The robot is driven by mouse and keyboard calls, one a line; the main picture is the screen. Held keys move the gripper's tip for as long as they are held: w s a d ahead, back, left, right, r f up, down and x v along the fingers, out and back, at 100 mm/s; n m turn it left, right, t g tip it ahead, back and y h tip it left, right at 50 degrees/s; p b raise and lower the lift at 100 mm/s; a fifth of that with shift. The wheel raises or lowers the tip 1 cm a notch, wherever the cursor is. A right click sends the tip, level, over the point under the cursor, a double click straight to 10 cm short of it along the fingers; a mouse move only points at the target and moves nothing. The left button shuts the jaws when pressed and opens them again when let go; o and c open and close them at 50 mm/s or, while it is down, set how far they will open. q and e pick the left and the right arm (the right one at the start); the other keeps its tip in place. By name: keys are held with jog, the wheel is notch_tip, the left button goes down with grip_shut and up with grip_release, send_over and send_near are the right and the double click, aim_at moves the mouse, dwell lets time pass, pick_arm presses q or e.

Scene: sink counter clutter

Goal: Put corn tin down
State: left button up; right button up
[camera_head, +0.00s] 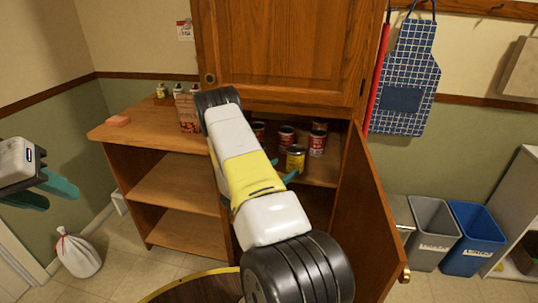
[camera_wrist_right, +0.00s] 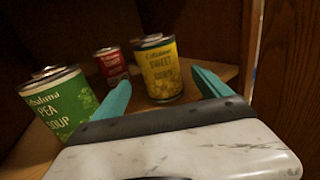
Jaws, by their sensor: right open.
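The yellow corn tin (camera_head: 295,159) stands upright on the shelf inside the open cabinet. Its "Sweet Corn" label faces the camera in the right wrist view (camera_wrist_right: 161,70). My right gripper (camera_wrist_right: 163,90) is open, with one teal finger to each side of the tin's near front. I see no finger clearly pressed on the tin. In the head view my right arm crosses the middle and hides part of the cabinet; its fingertips (camera_head: 283,170) show just below the tin. My left gripper (camera_head: 46,193) is at the far left, open and empty, away from the counter.
A green pea soup tin (camera_wrist_right: 62,105) stands left of the right gripper, close to its left finger. A red tin (camera_wrist_right: 111,65) and others stand behind. The open cabinet door (camera_head: 372,215) bounds the right side. Bins (camera_head: 434,232) stand further right.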

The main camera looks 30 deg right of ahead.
jog(key=s+a+r+m+g+y, duration=0.3)
jog(key=s+r+m+g, duration=0.1)
jog(key=s+r+m, duration=0.3)
jog(key=s+a+r+m+g+y, duration=0.35)
jog(key=s+r+m, duration=0.2)
jog(key=r, duration=0.35)
jog(key=s+a+r+m+t+y, duration=0.2)
jog(key=s+a+r+y, duration=0.2)
jog(key=a, duration=0.4)
jog(key=s+a+r+m+t+y, duration=0.3)
jog(key=s+a+r+y, duration=0.1)
jog(key=a+r, duration=0.3)
jog(key=s+a+r+m+t+y, duration=0.3)
jog(key=s+a+r+y, duration=0.2)
jog(key=a, duration=0.4)
jog(key=shift+s+r, duration=0.25)
jog(key=shift+s, duration=0.3)
